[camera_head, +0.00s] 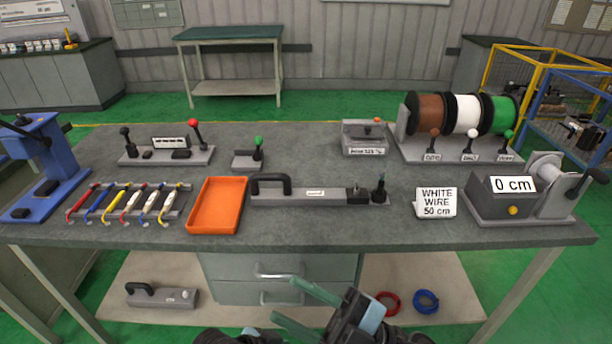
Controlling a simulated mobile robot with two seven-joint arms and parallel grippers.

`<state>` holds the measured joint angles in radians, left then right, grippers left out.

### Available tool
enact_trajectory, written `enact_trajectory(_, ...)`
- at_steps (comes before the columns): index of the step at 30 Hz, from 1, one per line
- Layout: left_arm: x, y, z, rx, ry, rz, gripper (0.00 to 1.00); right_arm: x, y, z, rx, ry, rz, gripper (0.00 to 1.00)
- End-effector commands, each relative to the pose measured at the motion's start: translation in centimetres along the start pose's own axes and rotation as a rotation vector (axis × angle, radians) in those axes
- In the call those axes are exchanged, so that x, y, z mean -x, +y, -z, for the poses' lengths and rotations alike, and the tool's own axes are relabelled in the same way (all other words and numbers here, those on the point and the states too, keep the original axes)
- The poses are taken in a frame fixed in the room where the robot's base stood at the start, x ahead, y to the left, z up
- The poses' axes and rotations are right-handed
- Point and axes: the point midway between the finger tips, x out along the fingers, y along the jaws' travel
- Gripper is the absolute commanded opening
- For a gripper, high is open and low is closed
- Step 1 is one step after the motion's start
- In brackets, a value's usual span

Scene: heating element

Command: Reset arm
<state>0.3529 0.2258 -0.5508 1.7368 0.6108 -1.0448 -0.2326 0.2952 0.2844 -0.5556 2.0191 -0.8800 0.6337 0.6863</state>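My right gripper (284,299) is at the bottom of the head view, in front of the table. Its two green fingers point left and are spread apart with nothing between them. It is clear of everything on the table. Dark parts of mine show at the bottom edge to its left, but no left gripper fingers can be seen. The grey worktable (330,235) stands beyond the gripper. A grey box with a temperature label (365,145) is at its back, right of centre.
The table holds an orange tray (217,222), a rack of coloured tools (128,204), a long handled device (315,197), wire spools (462,113), a "WHITE WIRE 50 cm" sign (436,203) and a "0 cm" counter (512,200). Red (387,304) and blue (426,301) coils lie below.

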Motion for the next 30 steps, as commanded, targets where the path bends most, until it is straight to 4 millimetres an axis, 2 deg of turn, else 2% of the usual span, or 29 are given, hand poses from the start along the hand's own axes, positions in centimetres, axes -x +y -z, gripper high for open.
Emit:
enact_trajectory(1, 0.1, 0.3, -1.6, 0.044, 0.021, 0.025, 0.48, 1.4, 0.5, -1.1, -0.041, -0.069, -0.098, 0.39)
enact_trajectory(3, 0.4, 0.4, -3.6, 0.097, 0.052, 0.069, 0.48, 3.6, 1.0, -3.0, -0.091, -0.173, -0.224, 0.39)
enact_trajectory(7, 1.4, 0.5, -7.6, 0.184, 0.098, 0.159, 0.48, 9.1, 0.7, -6.5, -0.188, -0.4, -0.425, 0.39)
enact_trajectory(11, 3.1, 0.8, -11.8, 0.255, 0.132, 0.256, 0.48, 15.9, -1.8, -9.4, -0.297, -0.659, -0.579, 0.39)
enact_trajectory(14, 5.0, 1.0, -15.2, 0.295, 0.149, 0.335, 0.48, 21.7, -5.1, -10.8, -0.393, -0.873, -0.663, 0.39)
enact_trajectory(15, 5.8, 1.2, -16.6, 0.307, 0.154, 0.366, 0.48, 24.1, -6.8, -11.0, -0.434, -0.96, -0.687, 0.39)
enact_trajectory(18, 8.0, 1.7, -19.7, 0.327, 0.163, 0.439, 0.48, 29.5, -11.2, -10.7, -0.54, -1.162, -0.726, 0.39)
enact_trajectory(21, 10.0, 2.2, -22.1, 0.332, 0.165, 0.496, 0.48, 33.7, -15.2, -9.6, -0.634, -1.323, -0.738, 0.39)
enact_trajectory(25, 11.8, 2.7, -24.0, 0.329, 0.164, 0.54, 0.48, 36.9, -18.7, -8.2, -0.717, -1.451, -0.734, 0.39)
enact_trajectory(30, 12.6, 2.9, -24.7, 0.326, 0.165, 0.56, 0.48, 38.2, -20.3, -7.4, -0.757, -1.507, -0.727, 0.39)
